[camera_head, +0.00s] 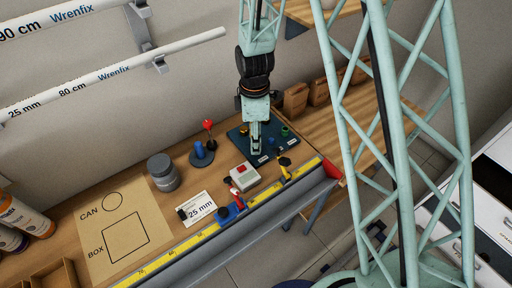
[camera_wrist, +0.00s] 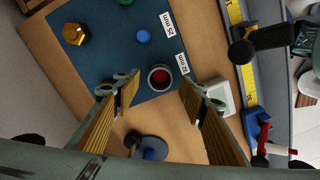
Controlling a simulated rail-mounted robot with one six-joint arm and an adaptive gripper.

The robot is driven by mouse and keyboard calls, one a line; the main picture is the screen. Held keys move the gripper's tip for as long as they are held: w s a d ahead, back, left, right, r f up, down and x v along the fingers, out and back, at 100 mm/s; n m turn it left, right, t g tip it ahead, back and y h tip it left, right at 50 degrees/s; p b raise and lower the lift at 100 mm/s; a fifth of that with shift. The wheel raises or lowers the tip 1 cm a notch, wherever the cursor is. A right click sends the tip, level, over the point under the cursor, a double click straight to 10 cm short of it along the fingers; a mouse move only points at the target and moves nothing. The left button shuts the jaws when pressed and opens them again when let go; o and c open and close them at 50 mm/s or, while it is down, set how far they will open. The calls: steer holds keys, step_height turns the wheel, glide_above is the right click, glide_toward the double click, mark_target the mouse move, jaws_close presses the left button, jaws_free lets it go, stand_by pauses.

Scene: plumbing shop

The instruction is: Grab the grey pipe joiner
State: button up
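The grey pipe joiner (camera_wrist: 153,85) shows in the wrist view as a short grey ring with a dark red inside. It is at the edge of the blue mat (camera_wrist: 95,75), near the "32 mm" label (camera_wrist: 183,56). My gripper (camera_wrist: 159,92) is open, with one finger to each side of the joiner and a visible gap on both sides. Whether the fingertips are down at its height I cannot tell. In the head view my gripper (camera_head: 256,148) points down over the blue mat (camera_head: 238,137) and the joiner is not clearly visible.
A brass hex fitting (camera_wrist: 75,34), a blue cap (camera_wrist: 143,36) and a green piece (camera_wrist: 124,2) are on the mat. A round stand (camera_head: 202,159) with red and blue knobs, a white red-button box (camera_head: 243,178) and a yellow ruler rail (camera_head: 208,238) are close by. A grey can (camera_head: 162,172) stands left.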

steer(key=shift+f, duration=1.15)
steer(key=shift+c, duration=0.9)
steer(key=c, duration=0.7)
